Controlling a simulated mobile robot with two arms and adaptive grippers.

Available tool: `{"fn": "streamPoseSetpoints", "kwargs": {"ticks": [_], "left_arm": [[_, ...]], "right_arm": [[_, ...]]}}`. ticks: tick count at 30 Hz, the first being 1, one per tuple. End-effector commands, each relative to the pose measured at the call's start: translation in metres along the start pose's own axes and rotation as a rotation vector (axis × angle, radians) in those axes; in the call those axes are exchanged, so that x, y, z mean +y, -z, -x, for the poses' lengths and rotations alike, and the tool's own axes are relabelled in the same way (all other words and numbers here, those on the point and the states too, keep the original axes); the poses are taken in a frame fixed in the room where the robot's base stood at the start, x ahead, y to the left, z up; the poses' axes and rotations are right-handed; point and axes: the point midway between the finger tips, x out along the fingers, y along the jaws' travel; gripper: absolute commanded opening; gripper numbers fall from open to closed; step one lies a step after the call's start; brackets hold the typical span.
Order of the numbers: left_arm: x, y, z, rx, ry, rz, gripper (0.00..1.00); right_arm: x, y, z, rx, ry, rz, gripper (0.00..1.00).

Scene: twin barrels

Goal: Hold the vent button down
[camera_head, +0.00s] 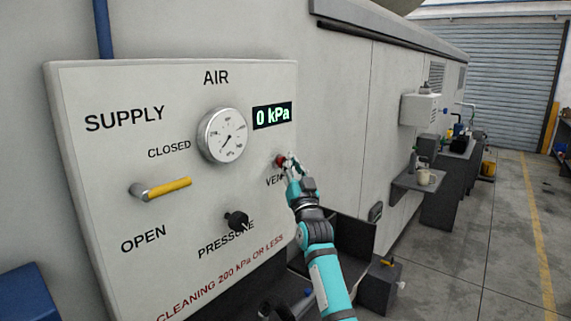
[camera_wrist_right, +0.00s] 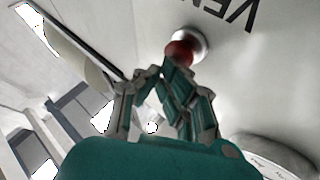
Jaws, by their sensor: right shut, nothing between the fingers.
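The red vent button (camera_head: 280,161) sits on the right side of the white AIR panel (camera_head: 85,85), just above the VENT label. My right gripper (camera_head: 291,168) is shut and empty, with its fingertips at the button. In the right wrist view the red button (camera_wrist_right: 181,51) with its silver collar shows just beyond the closed fingertips (camera_wrist_right: 165,74). The tips overlap its lower edge; whether they press it in I cannot tell. The display (camera_head: 272,115) reads 0 kPa. My left gripper is not in view.
The panel also carries a round gauge (camera_head: 222,136), a yellow supply lever (camera_head: 167,188) pointing sideways near CLOSED, and a black pressure knob (camera_head: 237,220). Open grey floor lies at the right.

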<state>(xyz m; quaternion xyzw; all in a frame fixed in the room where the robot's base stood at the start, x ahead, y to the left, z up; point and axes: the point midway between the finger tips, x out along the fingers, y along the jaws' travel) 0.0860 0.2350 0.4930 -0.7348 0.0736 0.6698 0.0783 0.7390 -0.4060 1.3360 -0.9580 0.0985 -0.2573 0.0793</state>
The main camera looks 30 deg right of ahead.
Motion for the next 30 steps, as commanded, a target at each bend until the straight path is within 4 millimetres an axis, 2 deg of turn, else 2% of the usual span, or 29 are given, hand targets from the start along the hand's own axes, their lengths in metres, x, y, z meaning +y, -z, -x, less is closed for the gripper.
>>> {"fn": "streamPoseSetpoints", "kwargs": {"ticks": [9,20,30], "left_arm": [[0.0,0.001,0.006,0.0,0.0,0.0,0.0],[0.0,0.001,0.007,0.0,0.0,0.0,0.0],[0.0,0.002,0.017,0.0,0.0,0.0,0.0]], "right_arm": [[0.008,0.007,0.012,-0.003,0.0,0.001,0.0],[0.01,0.009,0.014,-0.001,-0.001,0.001,0.0],[0.027,0.026,0.036,-0.002,-0.001,0.002,0.0]]}}
